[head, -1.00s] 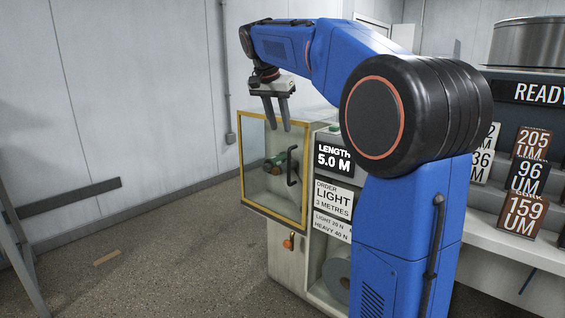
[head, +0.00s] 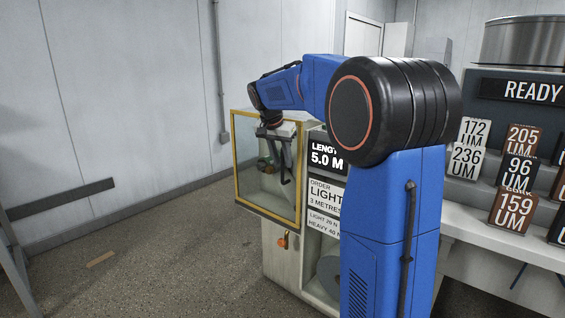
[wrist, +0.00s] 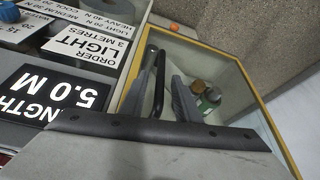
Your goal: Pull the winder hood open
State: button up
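The winder hood is a clear panel in a yellow frame (head: 237,165), upright on the front of the winder cabinet. In the wrist view its yellow frame (wrist: 232,62) runs along the right. Its black bar handle (wrist: 158,85) shows between my two grey fingers. My gripper (wrist: 162,85) is open, pointing down, with a finger on each side of the handle in that view. A gap shows between fingers and handle; I cannot tell if either touches. In the head view my gripper (head: 277,165) is in front of the panel and partly covers the handle.
A green roller part (wrist: 208,100) shows behind the clear panel. A "5.0 M" length display (head: 327,157) and order signs (head: 325,195) are right of the hood. An orange knob (head: 283,241) is below. Sample plates (head: 515,210) stand on the right counter. The floor at left is mostly clear.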

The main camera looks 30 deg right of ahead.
jog(key=shift+w+d+f, duration=0.1)
jog(key=shift+d+f, duration=0.15)
jog(key=shift+f, duration=0.35)
grip_shut()
